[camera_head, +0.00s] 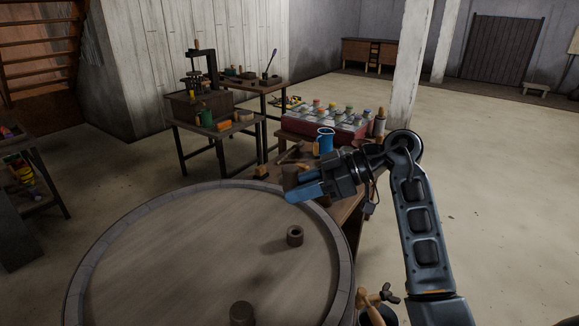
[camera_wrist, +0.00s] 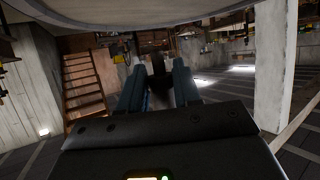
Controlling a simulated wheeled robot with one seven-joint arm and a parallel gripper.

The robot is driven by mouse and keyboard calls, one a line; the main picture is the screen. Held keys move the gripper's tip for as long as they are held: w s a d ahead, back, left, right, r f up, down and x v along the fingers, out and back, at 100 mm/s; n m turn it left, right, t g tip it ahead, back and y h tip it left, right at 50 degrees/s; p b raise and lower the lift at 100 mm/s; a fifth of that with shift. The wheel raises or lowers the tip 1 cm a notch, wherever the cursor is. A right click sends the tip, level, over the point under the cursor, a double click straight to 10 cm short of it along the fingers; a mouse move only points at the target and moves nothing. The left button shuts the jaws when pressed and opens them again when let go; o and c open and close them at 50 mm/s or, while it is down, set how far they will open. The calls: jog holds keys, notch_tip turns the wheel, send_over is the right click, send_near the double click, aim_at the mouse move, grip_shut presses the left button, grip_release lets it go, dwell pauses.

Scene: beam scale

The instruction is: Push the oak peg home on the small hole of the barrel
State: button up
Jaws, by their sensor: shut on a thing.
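My gripper (camera_head: 305,186), with blue fingers, is shut on a short brown piece (camera_head: 290,176), which looks like the oak peg. It is held in the air above the far right rim of the large round barrel top (camera_head: 190,235). In the wrist view the dark brown piece (camera_wrist: 158,64) shows between the two fingers (camera_wrist: 158,78). On the barrel top stands a short brown collar (camera_head: 295,242) with a dark opening, apart from and below my gripper. A darker short cylinder (camera_head: 241,315) stands near the front edge of the view. I cannot tell which opening is the small hole.
Behind the barrel a bench carries a blue jug (camera_head: 324,142) and a red crate (camera_head: 325,122) of several jars. A dark table (camera_head: 215,130) with tools stands further left. A pale post (camera_head: 408,70) rises behind my arm. The barrel top's middle is mostly clear.

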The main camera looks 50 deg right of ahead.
jog(key=shift+s+d+f, duration=0.1)
jog(key=shift+s+f, duration=0.35)
jog(key=shift+s, duration=0.1)
jog(key=shift+t, duration=0.3)
jog(key=shift+f+b, duration=0.5)
jog(key=shift+f, duration=2.4)
jog(key=shift+r, duration=0.1)
jog(key=shift+f, duration=1.05)
jog(key=shift+f, duration=0.25)
jog(key=shift+r, duration=0.1)
